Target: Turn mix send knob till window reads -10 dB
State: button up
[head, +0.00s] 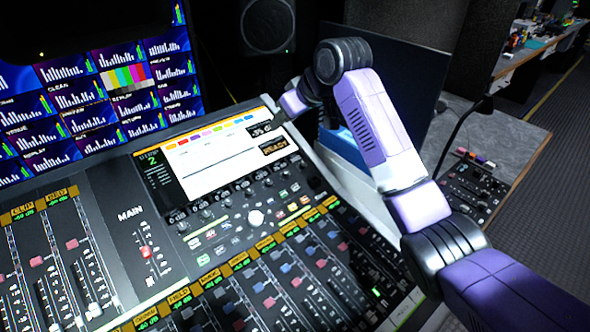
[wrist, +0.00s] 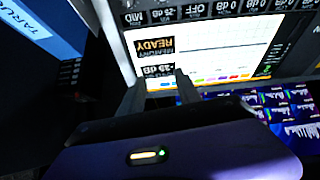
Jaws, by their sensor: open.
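The readout window (head: 263,131) at the upper right of the mixing console shows what looks like -35 dB, its right end partly hidden by my arm. The same window shows upside down in the wrist view (wrist: 158,71), between my finger tips. A pale round knob (head: 256,217) stands out among the console's controls; I cannot read a label that marks it as the mix send knob. My gripper (wrist: 158,82) is open with nothing between its fingers. It is over the console's top right edge, close to the window and apart from the pale knob.
A READY panel (head: 274,146) sits below the window, beside the lit console screen (head: 215,158). Rows of small knobs and faders fill the console below. A monitor wall (head: 95,95) rises at the left. A dark screen (head: 385,85) stands behind my arm; a small panel (head: 473,185) lies right.

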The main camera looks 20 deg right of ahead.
aim_at(287, 172)
jog(key=s+f+g, duration=0.4)
jog(key=s+f, duration=0.2)
jog(key=shift+n, duration=0.4)
jog(key=x, duration=0.5)
jog(key=d+x, duration=0.1)
jog(key=x, duration=0.1)
jog(key=shift+f, duration=0.3)
grip_shut()
